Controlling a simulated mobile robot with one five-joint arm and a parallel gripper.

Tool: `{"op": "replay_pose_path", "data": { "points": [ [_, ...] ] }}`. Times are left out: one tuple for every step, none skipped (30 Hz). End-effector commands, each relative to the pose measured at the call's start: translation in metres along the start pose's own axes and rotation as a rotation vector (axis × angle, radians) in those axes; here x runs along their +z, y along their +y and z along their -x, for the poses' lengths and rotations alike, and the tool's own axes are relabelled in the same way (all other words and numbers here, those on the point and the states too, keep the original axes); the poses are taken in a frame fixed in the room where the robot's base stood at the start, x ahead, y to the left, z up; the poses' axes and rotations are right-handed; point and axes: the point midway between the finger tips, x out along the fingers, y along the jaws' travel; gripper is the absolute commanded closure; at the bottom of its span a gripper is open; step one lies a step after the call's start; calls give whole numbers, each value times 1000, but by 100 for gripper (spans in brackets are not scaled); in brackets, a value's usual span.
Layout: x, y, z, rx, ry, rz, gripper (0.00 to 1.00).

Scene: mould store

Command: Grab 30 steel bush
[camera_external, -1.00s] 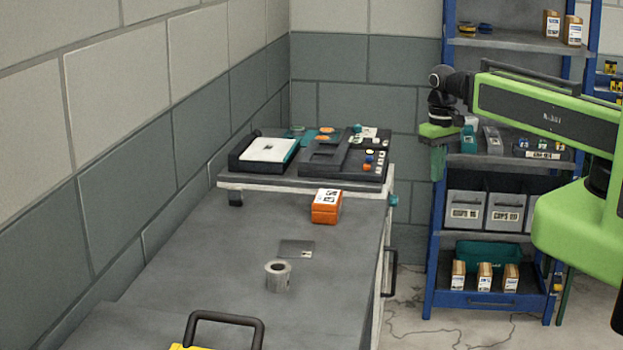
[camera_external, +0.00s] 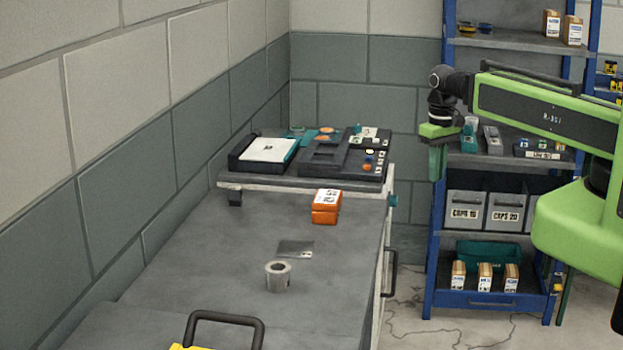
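A grey steel bush (camera_external: 278,277), a short hollow cylinder with a small label on its side, stands upright on the grey bench top (camera_external: 190,270). I cannot read the label. My gripper (camera_external: 437,176) hangs pointing down at the end of the green arm, in front of the blue shelf rack and to the right of the bench. It is well apart from the bush, higher and farther back in the picture. Its fingers overlap from this side, so I cannot tell whether they are open or shut. No held object shows.
A thin grey plate (camera_external: 295,249) lies just behind the bush. An orange box (camera_external: 326,207) sits farther back, before a raised platform with dark trays (camera_external: 345,160). A black handle (camera_external: 225,318) rises at the front. A block wall bounds the left. The blue rack (camera_external: 437,270) holds boxes.

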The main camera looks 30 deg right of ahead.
Motion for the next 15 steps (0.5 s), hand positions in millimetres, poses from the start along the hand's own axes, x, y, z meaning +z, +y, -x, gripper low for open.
{"op": "replay_pose_path", "data": {
  "points": [
    [0, 0, 0, 0, 0, 0, 82],
    [0, 0, 0, 0, 0, 0, 78],
    [0, 0, 0, 0, 0, 0, 72],
    [0, 0, 0, 0, 0, 0, 69],
    [0, 0, 0, 0, 0, 0, 65],
    [0, 0, 0, 0, 0, 0, 59],
    [0, 0, 0, 0, 0, 0, 55],
    [0, 0, 0, 0, 0, 0, 52],
    [0, 0, 0, 0, 0, 0, 46],
    [0, 0, 0, 0, 0, 0, 42],
    [0, 0, 0, 0, 0, 0, 39],
    [0, 0, 0, 0, 0, 0, 39],
    [0, 0, 0, 0, 0, 0, 39],
    [0, 0, 0, 0, 0, 0, 39],
    [0, 0, 0, 0, 0, 0, 39]
  ]
}}
